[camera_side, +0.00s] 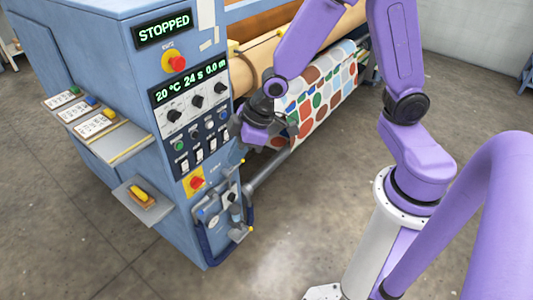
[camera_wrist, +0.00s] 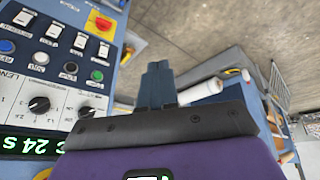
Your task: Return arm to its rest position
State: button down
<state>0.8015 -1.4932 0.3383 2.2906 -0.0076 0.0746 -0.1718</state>
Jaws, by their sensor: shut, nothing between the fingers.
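My purple arm hangs in front of the blue calender press cabinet (camera_side: 175,100) in the side view. My gripper (camera_side: 240,160) points down beside the right edge of the control panel (camera_side: 190,105). In the wrist view my gripper (camera_wrist: 157,68) has its dark fingers together, with nothing between them. The panel (camera_wrist: 50,75) shows upside down at the left of that view, with switches, buttons and knobs. I cannot tell the exact gap between gripper and panel; no contact is clear.
The top display (camera_side: 163,28) reads STOPPED. Patterned fabric (camera_side: 325,95) hangs from the rollers behind my gripper. A shelf (camera_side: 145,205) and sample boards (camera_side: 95,125) stick out at left. Open floor (camera_side: 270,225) lies in front.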

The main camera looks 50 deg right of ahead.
jog(key=s+d+r+n+g+h, duration=0.1)
jog(key=s+d+r, duration=0.1)
jog(key=s, duration=0.5)
jog(key=s+d+r+g+h, duration=0.1)
jog(key=s+d+r, duration=0.2)
jog(key=s, duration=0.3)
jog(key=s+d+r+n+g, duration=0.1)
jog(key=s+d+r, duration=0.2)
jog(key=s, duration=0.4)
jog(key=shift+s+r+n+g+h, duration=0.3)
jog(key=shift+s+r+h, duration=0.05)
jog(key=shift+h, duration=0.05)
